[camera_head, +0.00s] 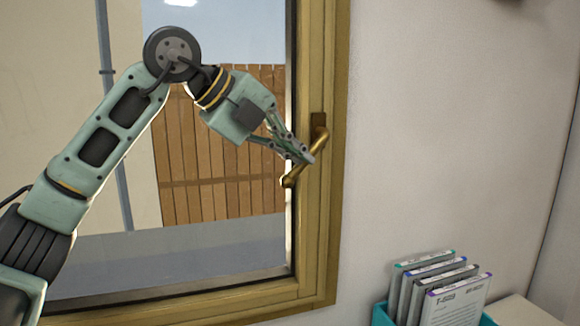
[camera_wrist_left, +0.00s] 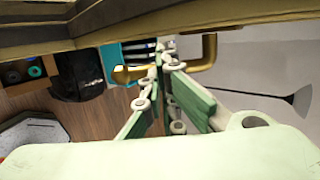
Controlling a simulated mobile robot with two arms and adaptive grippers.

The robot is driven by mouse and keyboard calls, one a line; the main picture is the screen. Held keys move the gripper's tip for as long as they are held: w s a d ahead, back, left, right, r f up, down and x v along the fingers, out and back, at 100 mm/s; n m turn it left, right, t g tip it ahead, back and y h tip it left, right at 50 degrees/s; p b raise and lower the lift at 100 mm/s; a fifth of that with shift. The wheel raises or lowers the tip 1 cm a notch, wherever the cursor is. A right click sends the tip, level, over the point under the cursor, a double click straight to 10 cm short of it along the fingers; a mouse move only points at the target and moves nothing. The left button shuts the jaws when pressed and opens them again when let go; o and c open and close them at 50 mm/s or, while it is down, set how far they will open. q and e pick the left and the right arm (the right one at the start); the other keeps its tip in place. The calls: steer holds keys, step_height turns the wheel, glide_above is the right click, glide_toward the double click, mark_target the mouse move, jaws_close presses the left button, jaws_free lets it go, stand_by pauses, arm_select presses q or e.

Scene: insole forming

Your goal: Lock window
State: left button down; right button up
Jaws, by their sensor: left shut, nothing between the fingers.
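The window (camera_head: 327,230) has a brown-gold wooden frame and a glass pane. Its brass handle (camera_head: 293,179) sits on the right side of the frame, with the lever slanting from the upper right down to the lower left. My left gripper (camera_head: 309,158) is shut and empty, with its fingertips at the handle in the head view; part of the lever is hidden behind them. In the left wrist view the handle (camera_wrist_left: 203,60) crosses just beyond the closed fingers (camera_wrist_left: 163,58); I cannot tell whether they touch. My right gripper is not in view.
A teal holder (camera_head: 380,314) with several upright labelled cases (camera_head: 455,300) stands at the lower right, by a pale surface (camera_head: 520,311). The wall right of the window is bare. In the wrist view a dark bag-like object (camera_wrist_left: 80,75) is below on the wooden floor (camera_wrist_left: 95,117).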

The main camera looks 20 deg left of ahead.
mark_target(301, 168)
arm_select(q)
steer(key=f+h+b, duration=0.1)
steer(key=b, duration=0.1)
steer(key=f+t+b, duration=0.1)
steer(key=b, duration=0.1)
steer(key=f+h+b, duration=0.1)
steer(key=b, duration=0.1)
steer(key=shift+w+d+t+h, duration=0.25)
steer(key=shift+d+t+h, duration=0.05)
steer(key=shift+d+t, duration=0.1)
steer(key=shift+w+d+n+b, duration=0.15)
steer(key=shift+n+b, duration=0.15)
steer(key=shift+b, duration=0.2)
steer(key=shift+w+d+f+b, duration=0.15)
steer(key=shift+d+b, duration=0.15)
steer(key=shift+b, duration=0.05)
steer(key=shift+w+d+f, duration=0.3)
steer(key=shift+d, duration=0.15)
steer(key=shift+w+d+f, duration=0.1)
steer(key=shift+w+d, duration=0.05)
